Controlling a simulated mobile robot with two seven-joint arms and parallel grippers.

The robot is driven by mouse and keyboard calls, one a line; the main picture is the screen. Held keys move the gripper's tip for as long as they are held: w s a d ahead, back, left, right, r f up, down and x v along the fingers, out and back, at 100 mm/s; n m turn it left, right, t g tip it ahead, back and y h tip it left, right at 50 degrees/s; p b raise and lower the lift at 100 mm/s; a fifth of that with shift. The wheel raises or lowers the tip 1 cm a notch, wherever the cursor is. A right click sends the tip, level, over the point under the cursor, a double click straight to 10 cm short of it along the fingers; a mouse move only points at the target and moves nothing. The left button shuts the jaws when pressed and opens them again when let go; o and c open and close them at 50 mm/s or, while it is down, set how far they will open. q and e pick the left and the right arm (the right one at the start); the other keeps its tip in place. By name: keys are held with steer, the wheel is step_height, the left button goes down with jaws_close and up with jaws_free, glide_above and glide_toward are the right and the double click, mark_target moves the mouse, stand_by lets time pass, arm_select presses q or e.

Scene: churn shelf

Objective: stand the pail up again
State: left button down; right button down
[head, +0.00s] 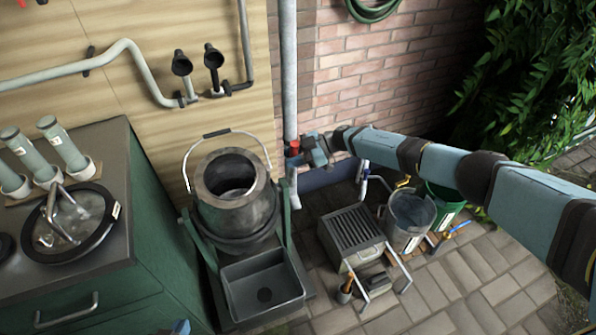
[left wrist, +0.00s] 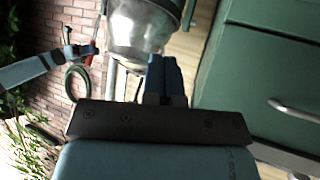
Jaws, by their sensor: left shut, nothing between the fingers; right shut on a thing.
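The metal pail (head: 240,214) sits in a green frame with its mouth up and its wire handle raised. It looks about upright. Its body also shows in the left wrist view (left wrist: 137,38). My right gripper (head: 298,150) is to the right of the pail, apart from it, and shut on a small red part (head: 291,146) at the grey downpipe. The exact hold is too small to see. My left gripper (left wrist: 168,75) is shut and empty, below the pail in the wrist view; only a bit shows at the head view's bottom edge.
A dark tray (head: 245,305) is in front of the pail. A green cabinet (head: 158,222) with a round lid (head: 100,215) stands left. A grey bucket (head: 402,236), green bucket (head: 452,215) and slatted box (head: 345,222) stand right, on paving beneath my right arm.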

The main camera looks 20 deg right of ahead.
arm_select(q)
steer(key=shift+f+b, duration=0.4)
steer(key=shift+b, duration=0.8)
arm_select(e)
steer(key=w, duration=0.1)
steer(key=w+m+g, duration=0.1)
steer(key=w, duration=0.1)
steer(key=shift+w+a+r+m, duration=0.15)
steer(key=shift+w+a+m, duration=0.05)
steer(key=shift+w+m, duration=0.1)
arm_select(q)
steer(key=shift+d, duration=0.1)
arm_select(e)
steer(key=shift+r, duration=0.1)
steer(key=c, duration=1.2)
jaws_free()
steer(key=o, duration=0.3)
steer(key=shift+w, duration=0.1)
arm_select(q)
steer(key=shift+w, duration=0.15)
steer(key=shift+r+p, duration=0.2)
steer(key=shift+p, duration=0.3)
arm_select(e)
steer(key=w+v, duration=0.1)
steer(key=v, duration=1.2)
steer(key=shift+s+d+r, duration=0.25)
steer(key=shift+s, duration=0.2)
